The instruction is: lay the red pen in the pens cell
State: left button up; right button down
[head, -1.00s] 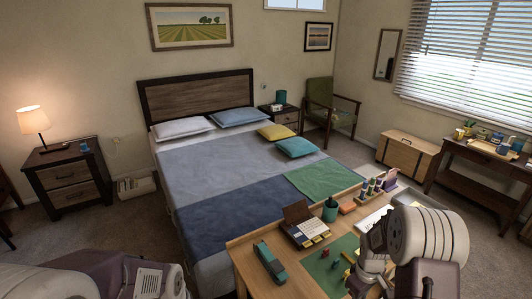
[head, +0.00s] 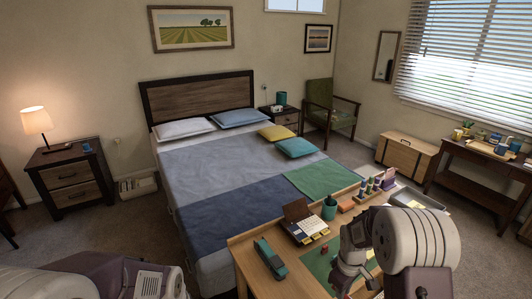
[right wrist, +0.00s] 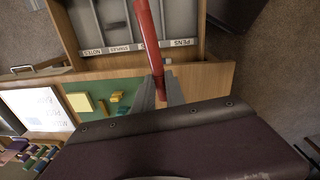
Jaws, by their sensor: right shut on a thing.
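My right gripper (right wrist: 160,90) is shut on the red pen (right wrist: 149,30), which points up the right wrist view, away from the gripper. The pen shows over an open drawer with a divided tray. The tray's front strip carries upside-down labels, among them notes, staples and pens. The pens cell (right wrist: 184,18) is at the right of the tray, and the pen's shaft shows beside it, over the divider area to its left. I cannot tell the height of the pen above the tray. My left gripper is out of view; only part of that arm shows.
The wooden desk (head: 246,254) bears a green mat (right wrist: 130,88), a yellow pad (right wrist: 80,102), a teal stapler (head: 270,260), a calculator-like device (head: 305,228) and a green cup (head: 330,208). White papers (right wrist: 35,108) lie left in the wrist view.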

jog(key=s+a+r+m, duration=0.2)
jog(key=s+a+m, duration=0.2)
jog(key=m, duration=0.3)
jog(key=shift+s+a+g, duration=0.2)
jog(key=shift+s+g, duration=0.1)
jog(key=shift+s, duration=0.6)
jog(key=shift+r, duration=0.1)
